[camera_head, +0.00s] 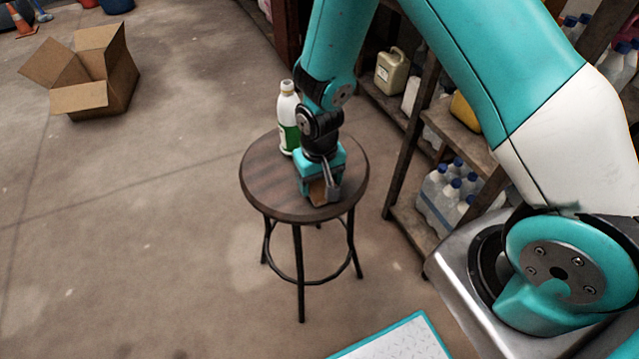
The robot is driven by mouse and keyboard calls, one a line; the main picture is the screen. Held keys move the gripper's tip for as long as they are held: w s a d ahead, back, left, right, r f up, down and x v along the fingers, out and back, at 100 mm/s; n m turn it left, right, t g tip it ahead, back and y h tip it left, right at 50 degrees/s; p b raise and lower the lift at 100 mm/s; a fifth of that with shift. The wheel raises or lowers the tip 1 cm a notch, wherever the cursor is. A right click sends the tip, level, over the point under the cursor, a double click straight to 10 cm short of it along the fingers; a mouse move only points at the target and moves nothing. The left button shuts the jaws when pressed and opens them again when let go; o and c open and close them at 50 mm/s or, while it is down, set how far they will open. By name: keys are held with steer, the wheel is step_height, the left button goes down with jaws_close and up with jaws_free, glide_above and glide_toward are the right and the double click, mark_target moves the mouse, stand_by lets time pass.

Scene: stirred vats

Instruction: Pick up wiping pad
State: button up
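My gripper (322,194) points down at the top of a round dark wooden stool (262,178), near its front right part. A small brown-orange patch (317,190) shows at the fingers, low against the stool top. It may be the wiping pad, but it is mostly hidden by my gripper. I cannot tell whether the fingers are open or closed on it. A white bottle with a green label (288,112) stands upright on the stool, just behind and left of my gripper, partly covered by my arm.
Wooden shelves with jugs (392,71) and packs of bottles (447,199) stand close on the right. An open cardboard box (105,80) lies on the floor at the upper left, near a traffic cone (20,22). The floor left of the stool is clear.

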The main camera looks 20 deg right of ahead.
steer(key=shift+c, duration=0.9)
steer(key=shift+r, duration=0.1)
step_height(320, 180, up, 20)
steer(key=p, duration=0.2)
